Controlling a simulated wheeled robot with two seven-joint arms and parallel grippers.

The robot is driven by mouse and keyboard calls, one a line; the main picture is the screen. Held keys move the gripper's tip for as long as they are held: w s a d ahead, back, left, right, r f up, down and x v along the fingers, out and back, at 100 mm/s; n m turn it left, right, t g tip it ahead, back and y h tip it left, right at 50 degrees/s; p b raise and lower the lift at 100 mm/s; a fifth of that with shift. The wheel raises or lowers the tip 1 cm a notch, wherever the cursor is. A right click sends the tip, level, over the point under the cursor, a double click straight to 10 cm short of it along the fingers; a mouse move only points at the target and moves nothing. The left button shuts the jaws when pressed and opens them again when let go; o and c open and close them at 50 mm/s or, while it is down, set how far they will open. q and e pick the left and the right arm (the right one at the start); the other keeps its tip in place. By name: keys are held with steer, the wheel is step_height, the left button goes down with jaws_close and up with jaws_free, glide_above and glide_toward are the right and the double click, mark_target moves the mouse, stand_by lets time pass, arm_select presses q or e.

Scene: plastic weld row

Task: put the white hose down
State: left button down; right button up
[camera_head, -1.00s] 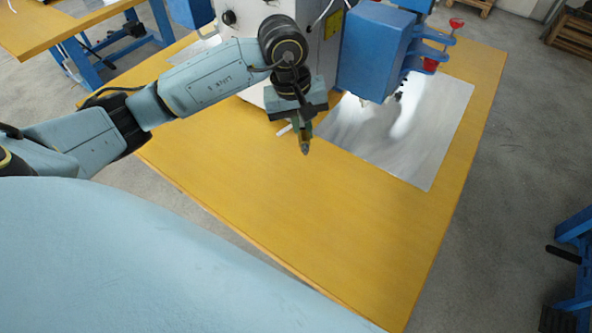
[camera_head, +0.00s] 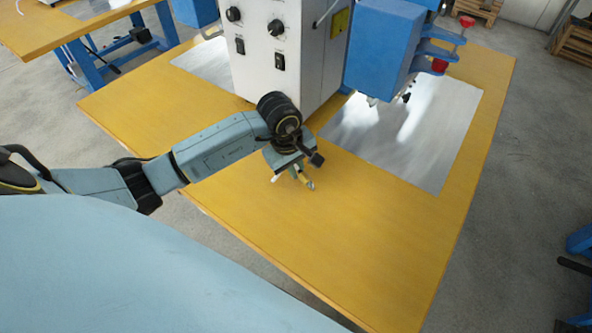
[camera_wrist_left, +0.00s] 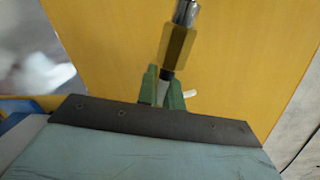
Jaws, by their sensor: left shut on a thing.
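My left gripper (camera_head: 297,174) is over the yellow table (camera_head: 330,245), in front of the white machine. In the left wrist view its green fingers (camera_wrist_left: 164,92) are shut on the white hose. A short white bit of the hose (camera_wrist_left: 190,94) sticks out beside the right finger, and it also shows in the head view (camera_head: 276,178). A brass-coloured hex fitting with a metal tip (camera_wrist_left: 178,44) points out beyond the fingers. The rest of the hose is hidden by the gripper. I cannot tell whether the hose touches the table. My right gripper is out of view.
The white machine (camera_head: 270,60) with knobs and switches stands just behind the gripper. A blue machine head (camera_head: 383,50) hangs over a shiny metal sheet (camera_head: 405,135) to the right. The table's front part is clear. Another yellow table (camera_head: 60,28) stands at the back left.

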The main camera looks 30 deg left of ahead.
arm_select(q)
steer(key=shift+f, duration=0.3)
steer(key=shift+f, duration=0.15)
arm_select(e)
steer(key=shift+f, duration=0.2)
arm_select(q)
steer(key=c, duration=1.5)
jaws_free()
steer(key=shift+c, duration=0.2)
arm_select(e)
steer(key=shift+r, duration=0.1)
arm_select(q)
steer(key=shift+r, duration=0.4)
step_height(320, 180, up, 11)
steer(key=s+a+p, duration=0.1)
steer(key=s, duration=0.1)
steer(key=shift+r+p, duration=0.15)
steer(key=shift+p, duration=0.15)
arm_select(e)
steer(key=shift+a+r, duration=0.85)
steer(key=shift+a, duration=0.25)
